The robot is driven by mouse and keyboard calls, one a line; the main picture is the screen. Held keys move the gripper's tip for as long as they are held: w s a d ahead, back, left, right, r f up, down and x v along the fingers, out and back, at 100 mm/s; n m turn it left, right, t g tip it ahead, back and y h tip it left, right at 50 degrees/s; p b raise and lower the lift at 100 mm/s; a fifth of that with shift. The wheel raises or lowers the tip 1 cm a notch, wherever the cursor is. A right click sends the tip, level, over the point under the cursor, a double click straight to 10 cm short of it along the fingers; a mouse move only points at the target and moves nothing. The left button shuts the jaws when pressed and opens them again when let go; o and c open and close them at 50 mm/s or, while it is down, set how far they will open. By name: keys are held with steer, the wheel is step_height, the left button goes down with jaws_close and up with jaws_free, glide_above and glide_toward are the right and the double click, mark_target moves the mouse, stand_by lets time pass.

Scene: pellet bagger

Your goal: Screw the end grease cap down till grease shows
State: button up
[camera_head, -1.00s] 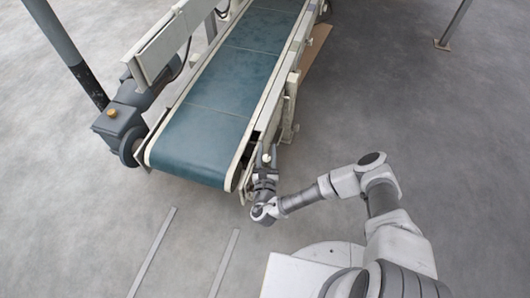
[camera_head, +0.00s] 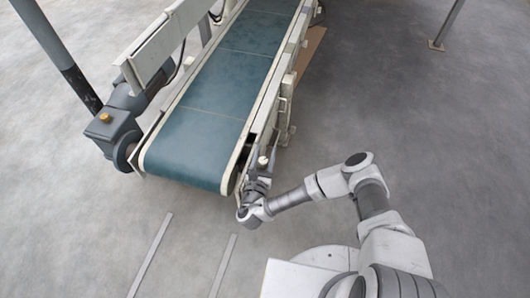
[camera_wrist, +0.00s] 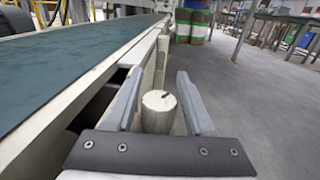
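The end grease cap (camera_wrist: 158,112) is a cream cylinder with a small dark mark on its flat top. It stands beside the conveyor's side rail and also shows small in the head view (camera_head: 263,161). My gripper (camera_wrist: 160,100) is open, with one grey finger on each side of the cap. A gap shows between the cap and the right finger; contact on the left is hard to tell. In the head view my gripper (camera_head: 260,178) is at the near right corner of the conveyor. The cap's lower part is hidden behind the gripper's dark body. I see no grease.
The conveyor's teal belt (camera_head: 205,130) and cream side rail (camera_wrist: 95,95) run close along the left of my gripper. Open floor (camera_wrist: 250,100) lies right of the gripper.

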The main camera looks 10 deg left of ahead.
steer(key=shift+o, duration=1.1)
steer(key=d+r+p, duration=0.7)
steer(key=d+r, duration=0.4)
steer(key=shift+s+d+p, duration=0.2)
steer(key=shift+d+p, duration=0.1)
steer(key=shift+p, duration=0.1)
